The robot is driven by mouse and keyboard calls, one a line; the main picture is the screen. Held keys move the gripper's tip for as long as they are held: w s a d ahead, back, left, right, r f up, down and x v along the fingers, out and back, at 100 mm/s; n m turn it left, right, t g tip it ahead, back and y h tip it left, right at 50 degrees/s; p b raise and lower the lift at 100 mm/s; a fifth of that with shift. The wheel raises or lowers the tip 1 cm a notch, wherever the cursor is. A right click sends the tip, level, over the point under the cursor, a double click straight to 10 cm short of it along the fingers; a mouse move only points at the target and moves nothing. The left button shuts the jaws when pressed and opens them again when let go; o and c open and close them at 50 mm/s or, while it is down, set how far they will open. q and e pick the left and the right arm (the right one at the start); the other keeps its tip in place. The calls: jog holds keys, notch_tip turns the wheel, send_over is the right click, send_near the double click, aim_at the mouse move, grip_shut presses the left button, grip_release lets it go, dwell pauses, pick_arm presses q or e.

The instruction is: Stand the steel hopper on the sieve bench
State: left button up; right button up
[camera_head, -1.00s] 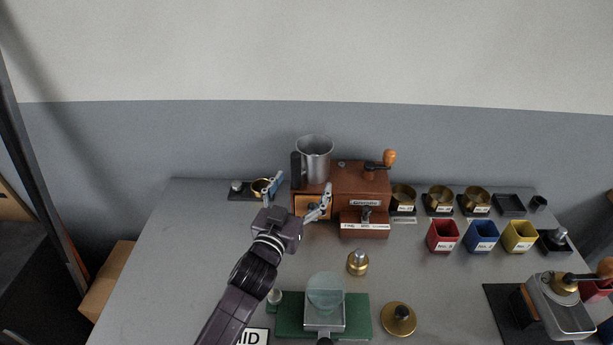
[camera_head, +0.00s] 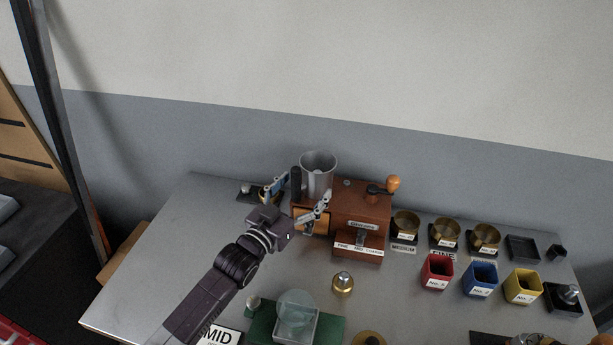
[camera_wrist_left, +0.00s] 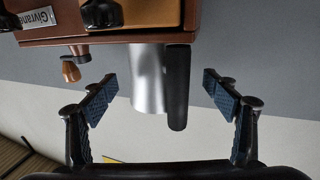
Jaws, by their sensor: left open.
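The steel hopper (camera_head: 320,178) is a grey metal cup with a black handle (camera_head: 296,184). It stands upright on the brown wooden grinder (camera_head: 358,212) at the back of the grey bench. My left gripper (camera_head: 304,187) is open, its fingers spread on either side of the handle side of the hopper. In the left wrist view the picture is upside down; the hopper (camera_wrist_left: 148,82) and its handle lie between the two open fingers (camera_wrist_left: 160,80), with gaps on both sides. My right gripper is out of view. I cannot tell which surface is the sieve bench.
Several brass cups (camera_head: 445,233) with labels stand right of the grinder. Red (camera_head: 437,271), blue (camera_head: 480,279) and yellow (camera_head: 523,286) bins stand before them. A brass weight (camera_head: 343,283) and a green-based scale (camera_head: 262,329) are in front. Bare bench (camera_head: 155,265) lies at left.

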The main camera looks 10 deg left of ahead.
aim_at(310, 183)
pick_arm(q)
jog(key=shift+w+d+r+p, duration=0.3)
jog(key=shift+w+d, duration=0.05)
jog(key=shift+w, duration=0.25)
jog(key=shift+w+d+r+p, duration=0.25)
jog(key=shift+w+d+p, duration=0.05)
jog(key=shift+w, duration=0.25)
jog(key=shift+w+d+f, duration=0.15)
jog(key=shift+w+d, duration=0.05)
jog(key=shift+w, duration=0.25)
jog(key=shift+w+d+f, duration=0.1)
jog(key=shift+w+d, duration=0.05)
jog(key=shift+w, duration=0.5)
jog(key=c, duration=1.5)
jog(key=shift+o, duration=0.2)
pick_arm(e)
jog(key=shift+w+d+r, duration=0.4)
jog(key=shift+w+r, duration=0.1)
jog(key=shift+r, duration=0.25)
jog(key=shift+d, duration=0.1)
